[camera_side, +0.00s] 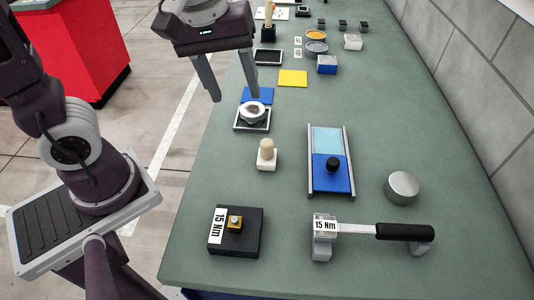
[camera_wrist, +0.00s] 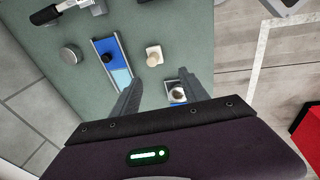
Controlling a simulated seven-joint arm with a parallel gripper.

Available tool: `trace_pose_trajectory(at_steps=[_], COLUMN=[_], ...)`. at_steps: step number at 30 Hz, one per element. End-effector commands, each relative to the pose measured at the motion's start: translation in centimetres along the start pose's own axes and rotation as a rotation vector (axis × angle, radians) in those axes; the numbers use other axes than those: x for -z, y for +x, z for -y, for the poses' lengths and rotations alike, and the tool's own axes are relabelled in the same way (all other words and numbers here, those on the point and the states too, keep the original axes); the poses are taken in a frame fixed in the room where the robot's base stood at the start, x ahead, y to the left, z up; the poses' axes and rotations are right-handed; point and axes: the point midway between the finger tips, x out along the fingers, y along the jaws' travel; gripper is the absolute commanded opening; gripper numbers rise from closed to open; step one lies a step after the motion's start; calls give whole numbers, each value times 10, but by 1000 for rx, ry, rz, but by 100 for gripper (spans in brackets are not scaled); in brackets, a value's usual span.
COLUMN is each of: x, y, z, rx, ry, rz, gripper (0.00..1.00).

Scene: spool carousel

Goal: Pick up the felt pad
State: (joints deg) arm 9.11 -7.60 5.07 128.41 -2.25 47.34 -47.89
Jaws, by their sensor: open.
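Two flat pads lie on the green bench in the side view: a blue pad (camera_side: 260,94) and a yellow pad (camera_side: 293,78). I cannot tell which is the felt pad. My gripper (camera_side: 236,98) is open and empty above the bench's left edge. Its right fingertip overlaps the blue pad in the picture, and the yellow pad is farther right. In the wrist view my gripper (camera_wrist: 161,73) shows its fingers spread, with no pad clearly visible between them.
A square tray with a round glossy piece (camera_side: 252,113) sits just before the blue pad. A white knobbed block (camera_side: 267,157), blue slide (camera_side: 331,172), metal cylinder (camera_side: 402,187), torque wrench (camera_side: 375,230) and black block (camera_side: 247,245) stand nearer. Small items crowd the far end.

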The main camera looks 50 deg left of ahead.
Motion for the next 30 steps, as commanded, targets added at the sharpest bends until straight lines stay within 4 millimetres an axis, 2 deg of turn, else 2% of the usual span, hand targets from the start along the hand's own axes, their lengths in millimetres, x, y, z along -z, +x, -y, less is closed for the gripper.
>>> trace_pose_trajectory(at_steps=[1, 3, 7, 11, 21, 29, 30], x=[6, 12, 16, 16, 8, 8, 8], y=[23, 52, 89, 107, 161, 167, 167], z=[-13, -27, -41, -41, -26, -25, -26], rx=[52, 113, 188, 212, 212, 208, 208], ry=[-125, -308, -521, -587, -585, -584, -584], rz=[34, 53, 52, 47, 48, 47, 47], gripper=[52, 52, 52, 52, 52, 52, 48])
